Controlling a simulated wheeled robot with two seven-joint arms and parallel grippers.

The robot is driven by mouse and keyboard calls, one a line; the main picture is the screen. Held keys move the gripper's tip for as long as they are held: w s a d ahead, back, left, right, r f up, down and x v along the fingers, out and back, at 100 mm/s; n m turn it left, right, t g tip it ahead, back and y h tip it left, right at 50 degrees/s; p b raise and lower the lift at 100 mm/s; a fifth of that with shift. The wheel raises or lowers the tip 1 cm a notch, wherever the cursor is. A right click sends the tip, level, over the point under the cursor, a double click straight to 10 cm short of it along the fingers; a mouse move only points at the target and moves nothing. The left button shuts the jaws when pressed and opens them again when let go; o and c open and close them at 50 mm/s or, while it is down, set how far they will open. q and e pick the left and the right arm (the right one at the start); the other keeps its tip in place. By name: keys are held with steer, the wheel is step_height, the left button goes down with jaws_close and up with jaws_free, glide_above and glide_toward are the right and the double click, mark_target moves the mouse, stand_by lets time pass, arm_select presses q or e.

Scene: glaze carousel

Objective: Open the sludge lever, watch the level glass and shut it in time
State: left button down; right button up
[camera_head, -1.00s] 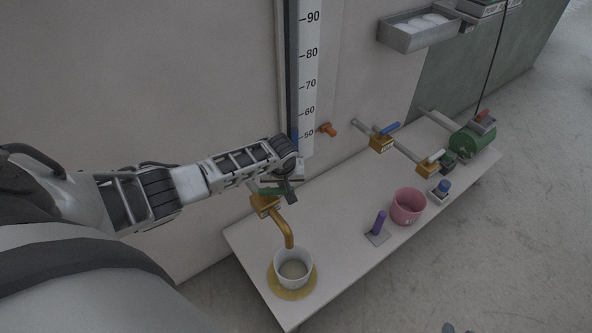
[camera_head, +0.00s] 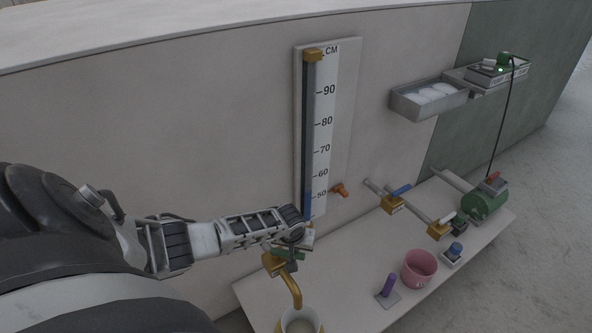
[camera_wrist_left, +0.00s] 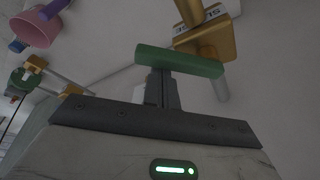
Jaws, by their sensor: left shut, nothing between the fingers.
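The sludge valve is a brass block (camera_head: 273,264) with a green lever (camera_head: 291,254) and a bent spout (camera_head: 292,289). A white cup (camera_head: 301,321) under the spout is cut off by the frame's lower edge. My left gripper (camera_head: 293,252) is at the lever, shut and empty. In the left wrist view the closed fingertips (camera_wrist_left: 164,82) are right at the green lever (camera_wrist_left: 180,61); whether they touch it I cannot tell. The level glass (camera_head: 309,130) stands on the wall beside its scale (camera_head: 322,121). Its blue column (camera_head: 308,206) tops out near the 50 mark.
A grey tray (camera_head: 428,101) hangs above.

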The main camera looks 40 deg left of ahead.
arm_select(q)
steer(key=shift+r, duration=0.1)
arm_select(e)
steer(key=shift+r, duration=0.1)
